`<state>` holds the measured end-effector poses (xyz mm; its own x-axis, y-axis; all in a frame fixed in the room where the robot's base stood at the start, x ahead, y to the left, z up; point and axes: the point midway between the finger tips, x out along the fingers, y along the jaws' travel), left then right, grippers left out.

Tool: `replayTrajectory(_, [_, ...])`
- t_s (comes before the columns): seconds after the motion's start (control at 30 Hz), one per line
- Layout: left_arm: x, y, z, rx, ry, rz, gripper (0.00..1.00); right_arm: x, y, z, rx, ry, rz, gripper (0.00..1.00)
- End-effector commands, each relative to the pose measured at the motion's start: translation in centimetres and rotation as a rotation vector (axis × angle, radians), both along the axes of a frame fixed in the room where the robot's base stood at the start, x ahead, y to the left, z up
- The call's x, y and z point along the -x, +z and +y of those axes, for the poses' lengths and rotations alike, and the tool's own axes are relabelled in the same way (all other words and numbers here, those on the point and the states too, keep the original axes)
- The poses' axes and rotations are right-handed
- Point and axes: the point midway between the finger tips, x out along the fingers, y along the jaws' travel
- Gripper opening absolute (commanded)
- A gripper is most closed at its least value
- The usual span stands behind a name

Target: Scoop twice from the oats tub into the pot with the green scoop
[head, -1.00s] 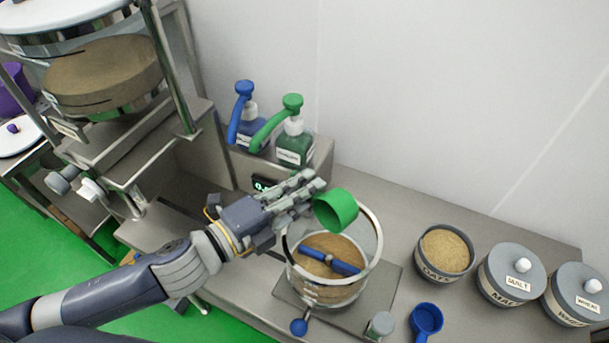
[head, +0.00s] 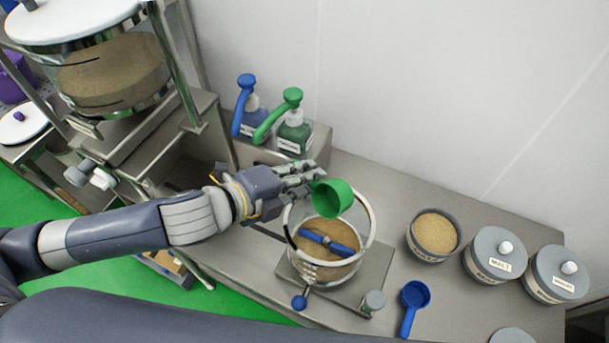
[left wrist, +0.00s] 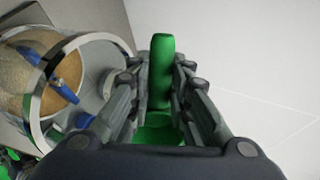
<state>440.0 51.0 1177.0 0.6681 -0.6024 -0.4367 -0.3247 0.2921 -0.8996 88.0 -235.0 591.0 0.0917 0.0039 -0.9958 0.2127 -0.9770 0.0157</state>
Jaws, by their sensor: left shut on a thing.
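My left gripper (head: 305,178) is shut on the green scoop (head: 333,198) and holds it above the back rim of the pot. The scoop's cup is tilted, and its inside is hidden. In the left wrist view the scoop's green handle (left wrist: 161,70) stands between the fingers (left wrist: 160,95). The glass pot (head: 328,268) with a metal rim holds tan grain and a blue stirrer; it also shows in the left wrist view (left wrist: 95,75). The oats tub (head: 430,252) stands open to the right of the pot, with tan oats inside. My right gripper is not in view.
A blue scoop (head: 413,296) lies right of the pot. Lidded malt (head: 496,262) and another grey tub (head: 556,283) stand beyond the oats. Blue (head: 252,117) and green (head: 294,131) pump bottles stand behind. A large grain vessel (head: 115,75) is at the far left.

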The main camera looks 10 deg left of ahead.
Motion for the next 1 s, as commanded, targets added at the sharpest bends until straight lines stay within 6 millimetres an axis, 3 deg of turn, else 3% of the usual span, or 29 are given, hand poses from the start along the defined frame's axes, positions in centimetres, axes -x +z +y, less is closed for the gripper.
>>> replayTrajectory(1.0, [-0.6, 2.6, -0.6, -0.434, -0.004, 0.474, 0.0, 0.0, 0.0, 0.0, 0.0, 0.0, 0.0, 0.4])
